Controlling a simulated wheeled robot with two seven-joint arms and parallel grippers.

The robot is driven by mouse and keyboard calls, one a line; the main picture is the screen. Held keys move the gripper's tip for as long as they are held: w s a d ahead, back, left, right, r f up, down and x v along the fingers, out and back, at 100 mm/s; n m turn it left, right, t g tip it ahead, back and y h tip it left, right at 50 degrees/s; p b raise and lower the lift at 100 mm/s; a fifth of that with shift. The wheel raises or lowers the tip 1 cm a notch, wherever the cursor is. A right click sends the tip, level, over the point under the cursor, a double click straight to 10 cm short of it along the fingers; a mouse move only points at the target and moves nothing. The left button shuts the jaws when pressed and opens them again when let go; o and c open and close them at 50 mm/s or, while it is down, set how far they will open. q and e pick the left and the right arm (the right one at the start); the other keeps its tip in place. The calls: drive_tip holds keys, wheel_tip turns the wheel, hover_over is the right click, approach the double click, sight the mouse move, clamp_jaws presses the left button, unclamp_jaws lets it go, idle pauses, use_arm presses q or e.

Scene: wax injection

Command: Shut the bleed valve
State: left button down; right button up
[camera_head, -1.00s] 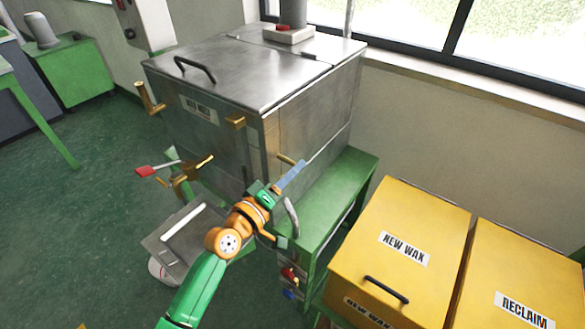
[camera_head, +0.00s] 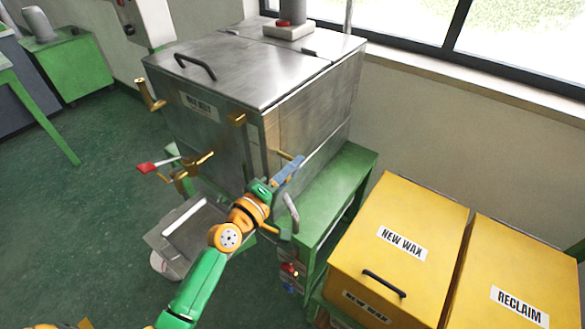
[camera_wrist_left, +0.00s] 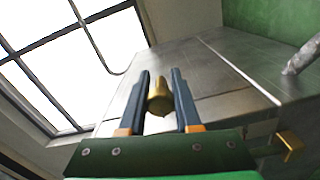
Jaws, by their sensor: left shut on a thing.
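The bleed valve appears to be the small brass handle (camera_head: 281,153) on the right side of the steel wax tank (camera_head: 235,75). My left gripper (camera_head: 291,168) reaches up to it from below. In the left wrist view, the rounded brass end (camera_wrist_left: 160,97) sits between the two dark blue fingers of my left gripper (camera_wrist_left: 160,85), which is shut on it. The fingers partly cover the handle in the head view, and its angle is hard to read. My right gripper is not in view.
A brass tap (camera_head: 187,172) with a red-tipped lever stands out from the tank front above a metal tray (camera_head: 190,232). A green stand (camera_head: 335,190) runs beside the tank. Yellow bins (camera_head: 405,225) stand at the right. Green floor (camera_head: 75,200) is clear at the left.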

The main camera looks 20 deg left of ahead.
use_arm(q)
drive_tip(key=shift+r, duration=0.1)
drive_tip(key=c, duration=0.6)
unclamp_jaws()
drive_tip(key=shift+w, duration=0.1)
drive_tip(key=v, duration=0.7)
drive_tip(key=shift+b, duration=0.45)
